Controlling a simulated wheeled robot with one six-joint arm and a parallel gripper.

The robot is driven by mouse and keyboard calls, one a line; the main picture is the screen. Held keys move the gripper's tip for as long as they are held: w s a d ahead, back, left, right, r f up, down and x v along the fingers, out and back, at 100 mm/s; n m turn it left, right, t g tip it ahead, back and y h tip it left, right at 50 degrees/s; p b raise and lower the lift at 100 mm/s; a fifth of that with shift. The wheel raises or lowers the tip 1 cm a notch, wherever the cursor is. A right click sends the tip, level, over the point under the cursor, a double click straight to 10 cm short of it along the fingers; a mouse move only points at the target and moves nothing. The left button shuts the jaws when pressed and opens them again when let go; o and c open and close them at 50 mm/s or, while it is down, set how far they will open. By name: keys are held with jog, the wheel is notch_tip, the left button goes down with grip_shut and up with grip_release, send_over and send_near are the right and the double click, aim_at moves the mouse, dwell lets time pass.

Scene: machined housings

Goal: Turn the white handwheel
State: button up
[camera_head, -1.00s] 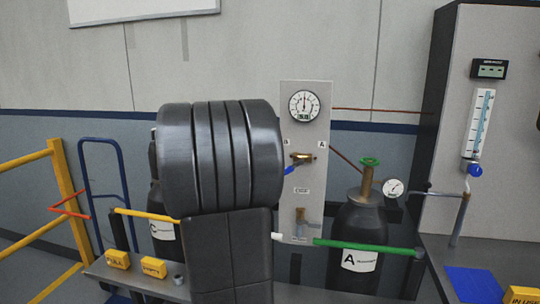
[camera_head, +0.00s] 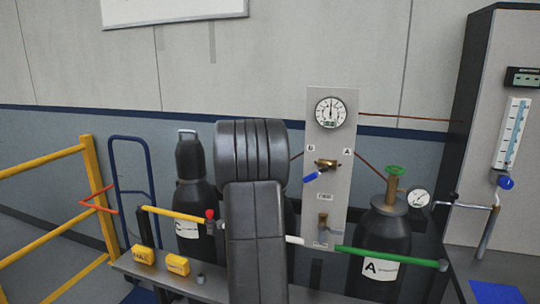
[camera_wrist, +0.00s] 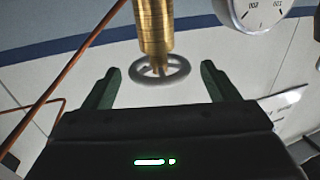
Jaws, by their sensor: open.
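The white handwheel (camera_wrist: 148,80) shows pale grey in the wrist view, a spoked ring at the end of a brass valve stem (camera_wrist: 154,25). My gripper (camera_wrist: 160,84) is open, with one dark green finger to the left of the wheel and one to the right. Gaps show between both fingers and the rim, so neither appears to touch it. How deep the wheel sits between the fingers I cannot tell. In the head view my arm hides the gripper and this handwheel.
Cylinder A (camera_head: 385,235) with a green handwheel (camera_head: 395,170) stands right of my arm. Cylinder C (camera_head: 192,190) stands left. A gauge panel (camera_head: 341,205) rises behind. In the wrist view, a gauge (camera_wrist: 250,12) and a copper pipe (camera_wrist: 68,72) lie close to the valve.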

jog(key=shift+w, duration=0.35)
jog(key=c, duration=1)
jog(key=shift+r, duration=0.1)
